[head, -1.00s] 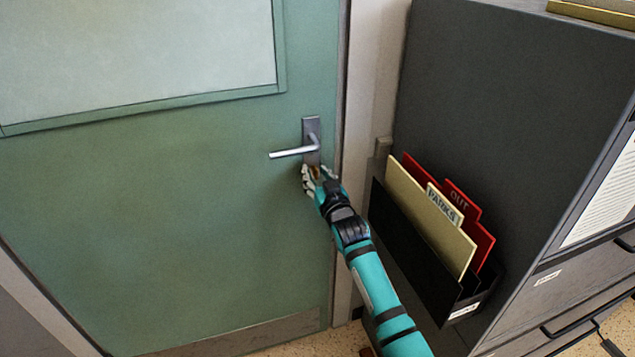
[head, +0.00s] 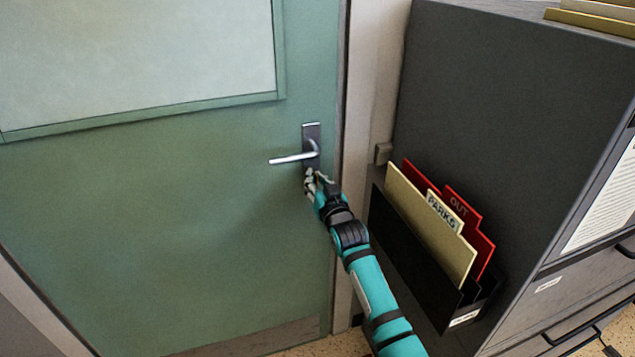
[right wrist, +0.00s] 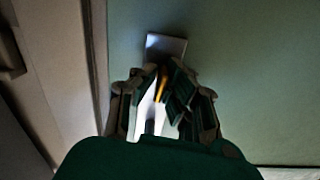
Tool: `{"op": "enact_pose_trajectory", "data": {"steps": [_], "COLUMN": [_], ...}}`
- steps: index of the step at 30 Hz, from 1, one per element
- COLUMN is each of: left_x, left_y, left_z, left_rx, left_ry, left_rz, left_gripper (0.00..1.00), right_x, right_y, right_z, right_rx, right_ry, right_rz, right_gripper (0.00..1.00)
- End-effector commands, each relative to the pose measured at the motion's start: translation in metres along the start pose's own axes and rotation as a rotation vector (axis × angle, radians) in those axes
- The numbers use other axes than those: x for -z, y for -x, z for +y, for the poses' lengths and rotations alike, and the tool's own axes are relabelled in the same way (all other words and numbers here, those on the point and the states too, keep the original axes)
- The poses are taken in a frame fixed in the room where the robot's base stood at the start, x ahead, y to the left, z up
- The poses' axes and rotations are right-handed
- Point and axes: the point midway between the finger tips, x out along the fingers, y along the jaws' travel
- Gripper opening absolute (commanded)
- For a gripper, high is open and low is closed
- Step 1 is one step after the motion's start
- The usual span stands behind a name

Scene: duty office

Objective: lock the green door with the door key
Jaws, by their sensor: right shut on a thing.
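The green door (head: 150,230) is closed, with a pale panel in its upper part. A silver lever handle (head: 290,158) sits on a grey lock plate (head: 311,132) near the door's right edge. My right gripper (head: 314,174) is just below the handle, at the lower end of the plate. In the right wrist view, it is shut on a narrow brass-coloured thing, seemingly the door key (right wrist: 162,82), in front of the plate (right wrist: 166,46). The fingers hide most of the key and the keyhole, so I cannot tell how deep the key sits. My left gripper is out of view.
A dark grey filing cabinet (head: 500,110) stands close on the right. A black wall pocket (head: 410,255) on its side holds a cream folder (head: 425,225) and red folders (head: 480,245), near my right forearm. Free space lies left of the arm, before the door.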

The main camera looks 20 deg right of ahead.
Motion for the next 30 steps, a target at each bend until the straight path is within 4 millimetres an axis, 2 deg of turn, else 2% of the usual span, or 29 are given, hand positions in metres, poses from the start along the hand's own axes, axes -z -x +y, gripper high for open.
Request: {"op": "enact_pose_trajectory", "data": {"steps": [1, 6, 9, 17, 24, 30], "left_x": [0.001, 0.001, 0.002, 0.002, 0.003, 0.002], "left_y": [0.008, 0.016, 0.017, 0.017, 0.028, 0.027], "left_z": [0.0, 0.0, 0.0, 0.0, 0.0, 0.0], "left_rx": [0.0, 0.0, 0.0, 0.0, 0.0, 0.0], "left_ry": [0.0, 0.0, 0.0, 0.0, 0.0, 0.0], "left_rz": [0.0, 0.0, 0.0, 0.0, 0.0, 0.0], "left_gripper": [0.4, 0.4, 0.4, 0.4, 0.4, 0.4], "right_x": [0.003, 0.002, 0.001, 0.001, 0.001, 0.0], "right_y": [0.0, 0.0, 0.0, 0.0, 0.0, 0.0], "right_z": [-0.002, -0.001, -0.001, -0.001, -0.002, -0.001], "right_rx": [0.0, 0.0, 0.001, 0.001, 0.0, 0.001], "right_ry": [-0.09, -0.373, -0.443, -0.475, -0.945, -0.997], "right_rz": [-0.002, -0.001, -0.001, -0.001, -0.002, -0.001], "right_gripper": [0.0, 0.0, 0.0, 0.0, 0.0, 0.0]}}
